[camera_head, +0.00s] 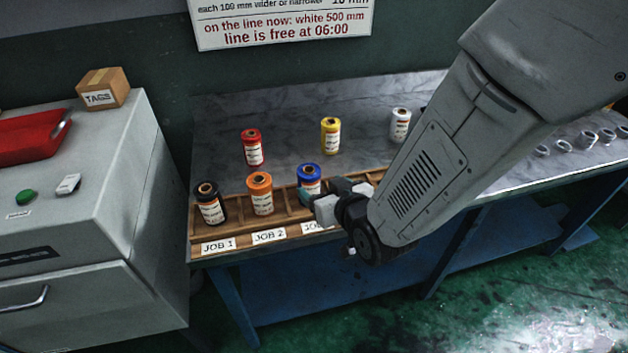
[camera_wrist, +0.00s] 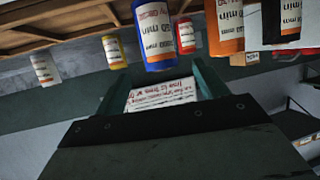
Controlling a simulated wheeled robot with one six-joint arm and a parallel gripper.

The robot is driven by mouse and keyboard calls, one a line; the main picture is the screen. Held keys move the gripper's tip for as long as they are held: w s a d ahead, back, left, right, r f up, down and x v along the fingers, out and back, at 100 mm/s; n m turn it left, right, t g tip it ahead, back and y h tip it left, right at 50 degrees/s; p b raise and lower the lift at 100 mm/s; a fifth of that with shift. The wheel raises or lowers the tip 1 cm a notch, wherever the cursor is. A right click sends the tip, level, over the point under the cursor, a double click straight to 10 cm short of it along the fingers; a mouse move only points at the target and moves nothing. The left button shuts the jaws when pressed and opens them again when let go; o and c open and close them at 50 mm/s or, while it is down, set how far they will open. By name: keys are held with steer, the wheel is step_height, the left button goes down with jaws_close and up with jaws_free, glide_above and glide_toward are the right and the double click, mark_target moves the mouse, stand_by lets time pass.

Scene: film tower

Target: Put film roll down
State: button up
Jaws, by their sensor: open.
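A blue film roll (camera_head: 309,171) stands upright in the wooden rack (camera_head: 225,243), in the third place from the left. Its label faces the front, and my gripper partly hides its lower part. My gripper (camera_head: 322,191) is open in front of the blue roll, close to it. In the wrist view, the blue roll (camera_wrist: 157,32) shows just beyond the open fingertips (camera_wrist: 158,74), with nothing held between them. Whether a finger touches the roll I cannot tell. A black roll (camera_head: 209,203) stands at JOB 1 and an orange roll (camera_head: 260,193) at JOB 2.
Red (camera_head: 252,147), yellow (camera_head: 330,135) and white (camera_head: 399,125) rolls stand on the grey bench (camera_head: 285,115) behind the rack. My arm hides the rack's right part. A grey cabinet (camera_head: 85,190) stands left. Small pale rings (camera_head: 588,139) lie at the bench's right end.

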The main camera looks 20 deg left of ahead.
steer(key=d+r+m+g+h, duration=0.1)
steer(key=d+r+m+h, duration=0.3)
steer(key=d, duration=0.7)
steer(key=d+r+g+h, duration=0.2)
steer(key=d+r, duration=0.4)
steer(key=d, duration=0.5)
steer(key=s+d+r+m+g+h, duration=0.1)
steer(key=s+d+r+m+g, duration=0.1)
steer(key=s+d, duration=0.6)
steer(key=s+d+r+m+g+h, duration=0.2)
steer(key=s+d+r, duration=0.3)
steer(key=s+d, duration=0.4)
steer(key=s+g, duration=0.1)
steer(key=s, duration=0.1)
steer(key=shift+s+r+m+g, duration=0.3)
steer(key=shift+s+r+g, duration=0.05)
steer(key=shift+s+g, duration=0.05)
